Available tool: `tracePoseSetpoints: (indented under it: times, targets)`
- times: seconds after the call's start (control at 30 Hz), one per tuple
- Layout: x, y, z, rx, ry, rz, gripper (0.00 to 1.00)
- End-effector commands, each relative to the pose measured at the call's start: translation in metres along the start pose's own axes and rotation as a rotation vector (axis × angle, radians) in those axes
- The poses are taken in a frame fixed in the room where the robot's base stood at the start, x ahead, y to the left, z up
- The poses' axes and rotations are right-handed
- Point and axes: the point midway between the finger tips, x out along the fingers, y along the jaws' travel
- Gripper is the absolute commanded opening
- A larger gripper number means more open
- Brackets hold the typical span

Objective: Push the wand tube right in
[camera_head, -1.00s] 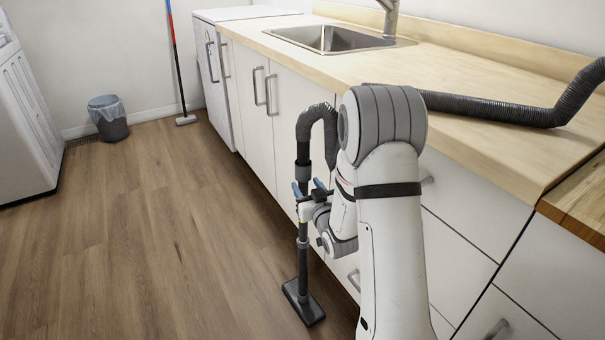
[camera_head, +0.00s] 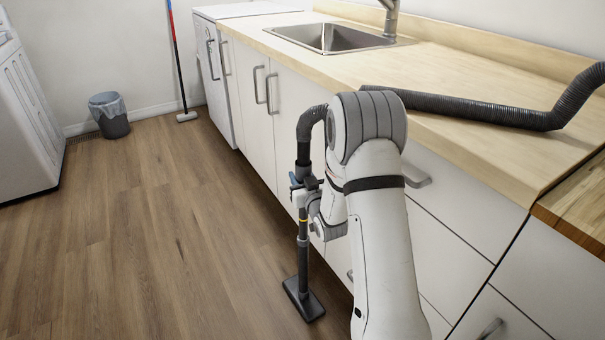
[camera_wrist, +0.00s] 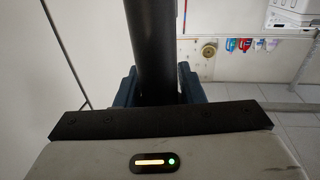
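The dark wand tube (camera_head: 303,230) stands nearly upright beside the white cabinets. My gripper (camera_head: 303,183) is at the tube just above the yellow band. In the wrist view, the black tube (camera_wrist: 153,45) runs between the blue finger pads of my gripper (camera_wrist: 157,88), which appear closed against both its sides. The joint at the band is too small to tell how deep the tube sits.
White cabinets (camera_head: 287,118) with protruding handles stand close to the right of the wand. A thick hose (camera_head: 470,105) lies on the wooden countertop (camera_head: 460,70). A grey bin (camera_head: 109,115) and a mop (camera_head: 178,60) are at the back. The floor (camera_head: 150,230) to the left is clear.

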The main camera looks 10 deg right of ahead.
Motion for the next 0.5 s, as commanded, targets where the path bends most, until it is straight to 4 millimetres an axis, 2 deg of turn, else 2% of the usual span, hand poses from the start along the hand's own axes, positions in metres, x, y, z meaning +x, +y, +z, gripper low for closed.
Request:
tracePoseSetpoints:
  times: [0.07,0.3,0.5]
  targets:
    - [-0.0001,0.0002,-0.0001,0.0,0.0,0.0,0.28]
    - [-0.0002,0.0004,-0.0001,0.0,0.0,0.001,0.09]
    - [-0.0003,0.0006,0.0042,0.0,0.0,0.001,0.07]
